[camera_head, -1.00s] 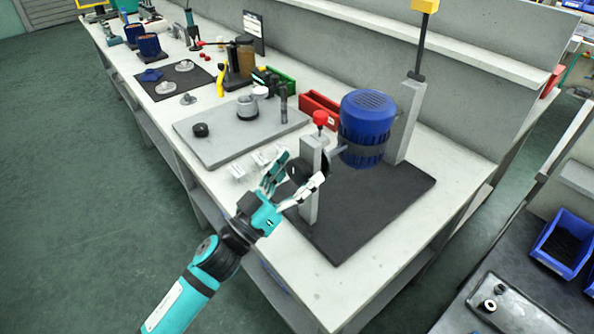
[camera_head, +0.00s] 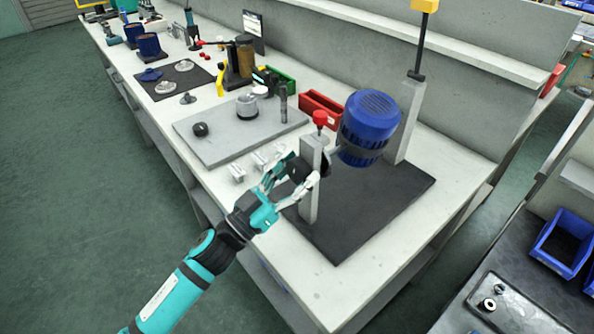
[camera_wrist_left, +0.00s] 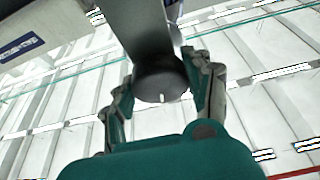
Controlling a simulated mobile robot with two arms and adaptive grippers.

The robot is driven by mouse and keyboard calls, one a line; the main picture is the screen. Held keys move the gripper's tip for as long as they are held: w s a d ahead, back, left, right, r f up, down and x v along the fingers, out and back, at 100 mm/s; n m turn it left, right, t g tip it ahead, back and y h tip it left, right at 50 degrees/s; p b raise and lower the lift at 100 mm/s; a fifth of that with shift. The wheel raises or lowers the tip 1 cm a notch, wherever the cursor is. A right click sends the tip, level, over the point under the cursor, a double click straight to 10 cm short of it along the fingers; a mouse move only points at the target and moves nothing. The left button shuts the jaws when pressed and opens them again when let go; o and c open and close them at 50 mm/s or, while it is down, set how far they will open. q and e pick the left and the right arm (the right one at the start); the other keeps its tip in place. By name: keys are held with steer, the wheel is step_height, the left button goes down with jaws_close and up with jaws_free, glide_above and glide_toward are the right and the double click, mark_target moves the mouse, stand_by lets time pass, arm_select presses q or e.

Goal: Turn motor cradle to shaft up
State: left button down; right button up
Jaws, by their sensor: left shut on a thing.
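The near post (camera_head: 311,180) carries a red knob (camera_head: 320,119) on top; the far post (camera_head: 404,125) stands behind the motor. My left gripper (camera_head: 292,178) is at the outer side of the near post, shut on a dark round knob. In the left wrist view this knob (camera_wrist_left: 160,78) lies between the two fingers, with a white mark on its face. My right gripper is not in view.
The cradle stands on a dark mat (camera_head: 385,205) at the bench's near end. A grey plate (camera_head: 215,150) with parts lies to the left, and small metal clamps (camera_head: 258,160) sit near the gripper. A red bin (camera_head: 318,105) is behind. Blue bins (camera_head: 562,243) are on the right bench.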

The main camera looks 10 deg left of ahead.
arm_select(q)
steer(key=m+g+h, duration=0.1)
steer(key=m, duration=0.2)
steer(key=c, duration=0.5)
jaws_free()
steer(key=v, duration=1.2)
